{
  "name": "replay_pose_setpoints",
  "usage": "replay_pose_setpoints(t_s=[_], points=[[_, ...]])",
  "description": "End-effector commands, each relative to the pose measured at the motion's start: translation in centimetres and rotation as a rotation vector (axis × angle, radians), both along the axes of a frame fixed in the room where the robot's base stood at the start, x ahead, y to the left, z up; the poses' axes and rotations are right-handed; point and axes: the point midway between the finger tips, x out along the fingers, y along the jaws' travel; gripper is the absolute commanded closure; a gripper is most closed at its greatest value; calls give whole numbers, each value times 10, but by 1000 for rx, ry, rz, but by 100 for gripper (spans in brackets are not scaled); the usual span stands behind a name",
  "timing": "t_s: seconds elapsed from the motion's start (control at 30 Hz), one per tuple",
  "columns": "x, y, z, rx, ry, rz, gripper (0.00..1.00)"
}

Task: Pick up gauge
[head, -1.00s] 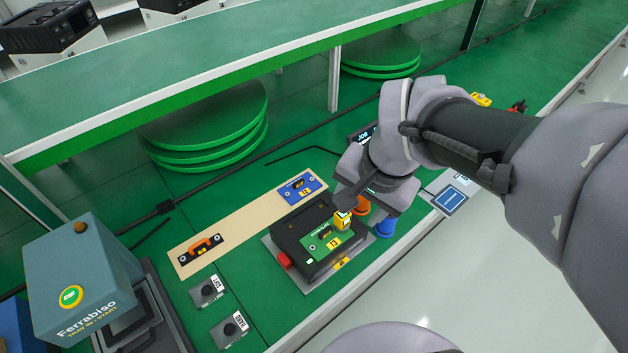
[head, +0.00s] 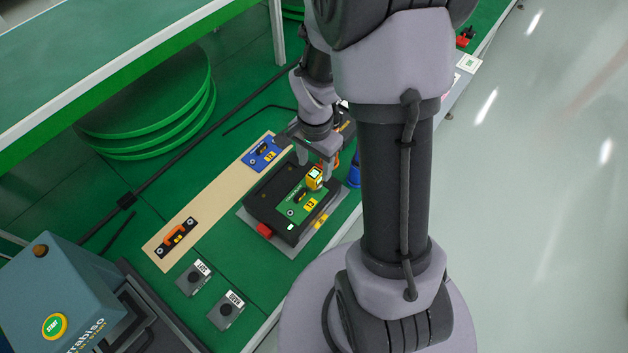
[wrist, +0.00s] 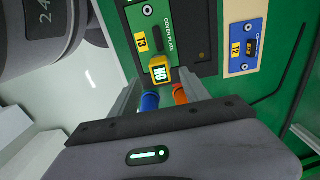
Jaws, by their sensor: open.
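The gauge is a small yellow device with a lit screen. In the wrist view the gauge (wrist: 159,72) shows just beyond the fingertips, near the middle. My gripper (head: 315,163) is open above and close to the gauge. In the wrist view my gripper (wrist: 158,84) has one finger on each side of it, with no contact visible. The arm hides part of the area behind the gauge.
Blue (wrist: 149,101) and orange (wrist: 180,95) round items stand near the gauge. A tan board (head: 210,208) holds a blue plate (head: 262,154) and a black plate with an orange handle (head: 178,237). Grey button boxes (head: 193,279) stand in front. A shelf edge runs behind.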

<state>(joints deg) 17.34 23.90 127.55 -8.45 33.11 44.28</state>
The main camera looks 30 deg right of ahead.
Motion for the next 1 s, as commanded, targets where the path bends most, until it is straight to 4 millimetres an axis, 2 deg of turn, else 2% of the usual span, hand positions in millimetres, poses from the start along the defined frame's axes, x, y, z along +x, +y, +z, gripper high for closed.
replay_pose_setpoints(t_s=[0.27,0.47,0.5,0.77,1.0], points=[[-1,1,-49,0,1,1,45],[0,1,-51,-1,-3,1,45],[0,1,-50,-2,-2,1,47],[0,1,-50,-2,-2,1,98],[0,1,-50,-1,-3,1,100]])
